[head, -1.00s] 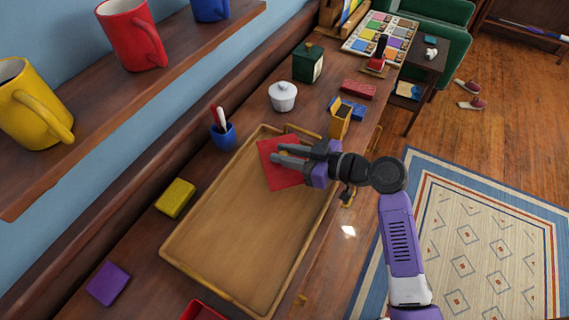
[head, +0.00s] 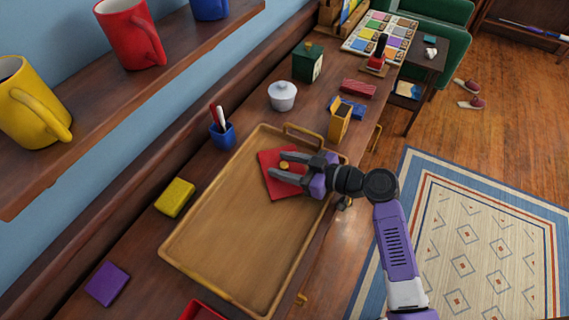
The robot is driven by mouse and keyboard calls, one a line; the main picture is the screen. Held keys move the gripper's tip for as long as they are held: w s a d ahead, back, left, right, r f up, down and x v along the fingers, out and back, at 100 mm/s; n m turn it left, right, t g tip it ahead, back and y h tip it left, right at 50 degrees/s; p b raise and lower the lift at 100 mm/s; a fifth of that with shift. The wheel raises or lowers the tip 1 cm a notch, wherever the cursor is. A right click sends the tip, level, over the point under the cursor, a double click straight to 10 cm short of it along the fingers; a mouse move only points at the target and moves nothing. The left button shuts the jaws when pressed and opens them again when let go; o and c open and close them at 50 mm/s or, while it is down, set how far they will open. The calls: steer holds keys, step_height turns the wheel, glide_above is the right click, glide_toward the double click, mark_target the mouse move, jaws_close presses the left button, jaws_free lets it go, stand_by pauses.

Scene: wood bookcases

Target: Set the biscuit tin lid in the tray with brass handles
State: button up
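The biscuit tin lid is a flat red square (head: 278,187) with a small gold knob. It lies inside the far end of the wooden tray with brass handles (head: 172,249) and looks flat on the tray floor. One brass handle shows at the tray's far end. My gripper (head: 277,164) is over the lid from the right, with its two dark fingers spread apart on either side of the knob. The fingers and wrist hide part of the lid's right side. I cannot tell whether the fingers touch the lid.
Along the worktop are a blue pen cup (head: 222,135), a yellow block (head: 175,197), a purple block (head: 107,284), a white lidded pot (head: 282,96) and a yellow box (head: 340,122). A red box edge (head: 203,311) shows at the bottom. Most of the tray is bare.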

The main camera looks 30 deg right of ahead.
steer(key=shift+r, duration=0.15)
steer(key=shift+s+d, duration=0.25)
steer(key=shift+s, duration=0.05)
steer(key=b+v, duration=0.1)
steer(key=v, duration=1)
steer(key=shift+s+r, duration=0.1)
steer(key=shift+r, duration=0.05)
